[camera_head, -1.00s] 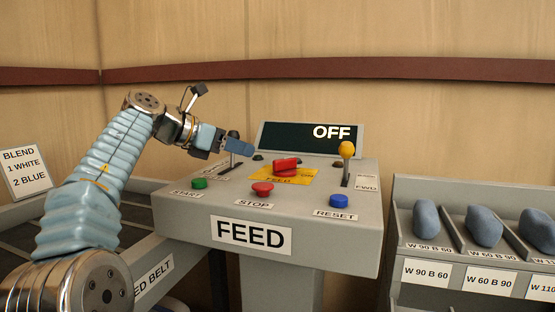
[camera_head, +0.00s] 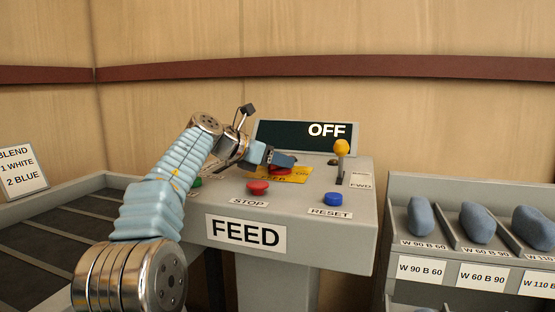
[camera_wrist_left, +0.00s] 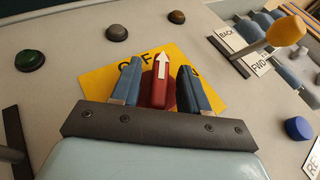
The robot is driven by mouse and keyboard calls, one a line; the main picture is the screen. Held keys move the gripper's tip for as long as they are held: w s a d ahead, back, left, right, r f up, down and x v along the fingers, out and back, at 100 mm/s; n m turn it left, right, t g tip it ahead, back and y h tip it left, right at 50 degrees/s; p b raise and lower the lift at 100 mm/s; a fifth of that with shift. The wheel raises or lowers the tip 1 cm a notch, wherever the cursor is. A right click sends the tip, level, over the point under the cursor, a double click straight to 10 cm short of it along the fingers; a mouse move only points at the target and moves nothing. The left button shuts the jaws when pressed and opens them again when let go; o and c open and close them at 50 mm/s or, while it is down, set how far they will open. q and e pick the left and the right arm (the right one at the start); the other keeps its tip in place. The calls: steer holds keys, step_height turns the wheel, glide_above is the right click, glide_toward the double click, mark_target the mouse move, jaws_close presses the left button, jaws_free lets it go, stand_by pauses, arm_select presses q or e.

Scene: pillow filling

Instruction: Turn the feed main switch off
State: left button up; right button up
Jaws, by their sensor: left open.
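The red main switch handle (camera_wrist_left: 158,93), with a white arrow on it, sits on a yellow plate (camera_wrist_left: 97,83) on the feed panel. In the left wrist view the arrow points up the picture, near partly hidden "OFF" lettering. My left gripper (camera_wrist_left: 160,67) is open, with one blue finger on each side of the handle; I cannot tell whether they touch it. In the head view my left gripper (camera_head: 284,160) is over the plate and hides most of the switch. The display (camera_head: 306,134) reads OFF. My right gripper is not in view.
The yellow-knobbed lever (camera_head: 341,148) stands right of the switch. The red stop button (camera_head: 258,187) and blue reset button (camera_head: 333,199) lie nearer the front edge. My left arm covers the panel's left part. A rack (camera_head: 402,185) with blue-grey lumps stands at right.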

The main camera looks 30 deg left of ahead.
arm_select(q)
jaws_close()
steer(key=shift+d+f+n+t+y+b, duration=0.1)
steer(key=shift+n+t+y+b, duration=0.15)
steer(key=shift+n+y+b, duration=0.35)
steer(key=shift+d+f+n+t+y+b, duration=0.1)
steer(key=shift+n+t+y+b, duration=0.15)
steer(key=shift+n+y+b, duration=0.3)
steer(key=n+y+b, duration=0.3)
steer(key=y+b, duration=0.1)
steer(key=b, duration=0.1)
steer(key=shift+d+n, duration=0.1)
steer(key=shift+n, duration=0.15)
steer(key=shift+r+n+y+b, duration=0.15)
steer(key=shift+n+y+b, duration=0.5)
steer(key=shift+n+y, duration=0.4)
jaws_free()
